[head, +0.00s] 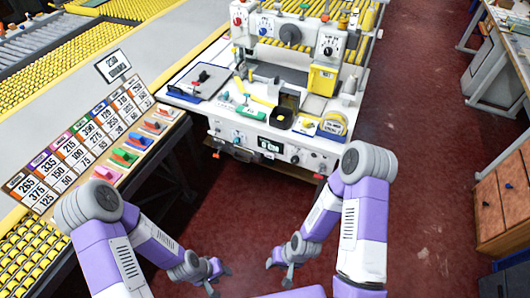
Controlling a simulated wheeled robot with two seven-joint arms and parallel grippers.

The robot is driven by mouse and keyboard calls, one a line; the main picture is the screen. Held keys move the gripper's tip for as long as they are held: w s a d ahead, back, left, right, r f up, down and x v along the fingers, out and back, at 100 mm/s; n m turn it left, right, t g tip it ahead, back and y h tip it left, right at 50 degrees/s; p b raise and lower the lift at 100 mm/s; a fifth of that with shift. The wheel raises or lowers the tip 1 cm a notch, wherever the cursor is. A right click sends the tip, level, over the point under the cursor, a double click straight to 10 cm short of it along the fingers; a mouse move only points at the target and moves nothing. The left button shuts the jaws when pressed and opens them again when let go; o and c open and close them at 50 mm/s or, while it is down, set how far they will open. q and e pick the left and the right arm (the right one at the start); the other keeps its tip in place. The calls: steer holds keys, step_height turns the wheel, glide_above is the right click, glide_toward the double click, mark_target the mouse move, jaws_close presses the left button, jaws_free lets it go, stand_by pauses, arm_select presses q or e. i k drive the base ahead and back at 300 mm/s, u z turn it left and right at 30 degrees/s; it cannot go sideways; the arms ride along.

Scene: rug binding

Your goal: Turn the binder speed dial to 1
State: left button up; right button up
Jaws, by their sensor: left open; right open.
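The binder (250,112) is a white machine at the centre of the head view. Its upper back panels carry a dial with a red knob (238,20), a large dark round knob (290,34) and a black-knobbed dial (328,50). Its front panel has several small knobs, including one at the right (295,159), and a dark display (270,145). The labels are too small to read, so I cannot tell which one is the speed dial. My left gripper (219,279) and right gripper (278,272) are open and empty, low in front of the binder, touching nothing.
A sloped board of number cards (75,150) with coloured clips stands left of the binder. Yellow roller conveyors (30,255) run along the left. A wooden drawer cabinet (500,205) is at the right. Red floor (410,130) is clear between binder and cabinet.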

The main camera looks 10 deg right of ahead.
mark_target(295, 160)
steer(key=i, duration=1.05)
steer(key=z, duration=0.6)
